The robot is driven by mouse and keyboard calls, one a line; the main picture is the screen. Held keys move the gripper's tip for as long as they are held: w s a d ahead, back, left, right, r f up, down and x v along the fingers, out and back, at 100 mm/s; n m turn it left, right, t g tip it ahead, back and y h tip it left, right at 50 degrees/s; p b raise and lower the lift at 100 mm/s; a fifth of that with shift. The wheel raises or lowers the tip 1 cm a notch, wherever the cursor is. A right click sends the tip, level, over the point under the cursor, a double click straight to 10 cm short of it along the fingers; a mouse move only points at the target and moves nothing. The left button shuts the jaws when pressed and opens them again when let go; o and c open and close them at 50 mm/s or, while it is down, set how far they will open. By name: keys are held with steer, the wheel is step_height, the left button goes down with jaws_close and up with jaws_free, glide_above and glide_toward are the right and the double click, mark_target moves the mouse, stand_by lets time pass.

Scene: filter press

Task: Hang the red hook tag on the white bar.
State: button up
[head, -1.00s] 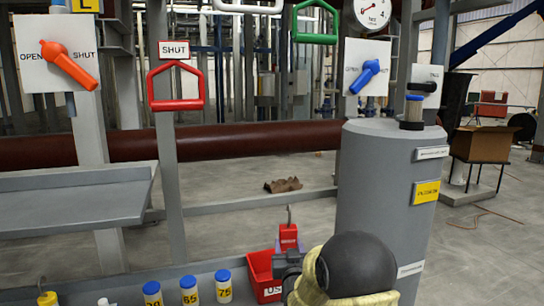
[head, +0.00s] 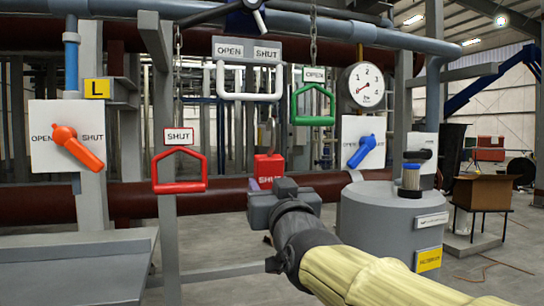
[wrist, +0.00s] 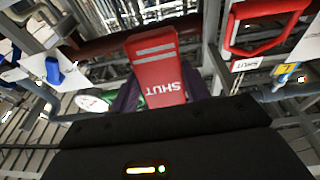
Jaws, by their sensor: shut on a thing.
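The red hook tag (head: 268,167), lettered "SHUT", is held upright in my gripper (head: 265,185), with its thin hook (head: 270,128) pointing up. In the wrist view the tag (wrist: 157,70) appears upside down between my purple fingers (wrist: 160,97), shut on its lower part. The white bar (head: 250,97) is a U-shaped handle under an OPEN/SHUT plate (head: 247,49). In the head view the hook's top shows just below and to the right of the bar's bottom run. I cannot tell the depth gap between them.
A red handle (head: 180,187) hangs at the left and a green handle (head: 313,119) at the right of the white bar. An orange valve lever (head: 78,147), a blue lever (head: 362,151) and a grey tank (head: 385,225) stand around. A grey shelf (head: 75,270) is at lower left.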

steer(key=shift+y, duration=0.4)
steer(key=s+r, duration=0.4)
steer(key=s, duration=0.1)
steer(key=shift+d+r, duration=0.1)
steer(key=shift+r, duration=0.25)
steer(key=shift+w, duration=0.1)
steer(key=shift+p, duration=0.35)
steer(key=f+p+x, duration=0.1)
steer(key=p+x, duration=0.8)
steer(key=x, duration=0.7)
steer(key=shift+w+f, duration=0.2)
steer(key=shift+f, duration=0.05)
stand_by(1.1)
steer(key=shift+f, duration=0.1)
stand_by(0.4)
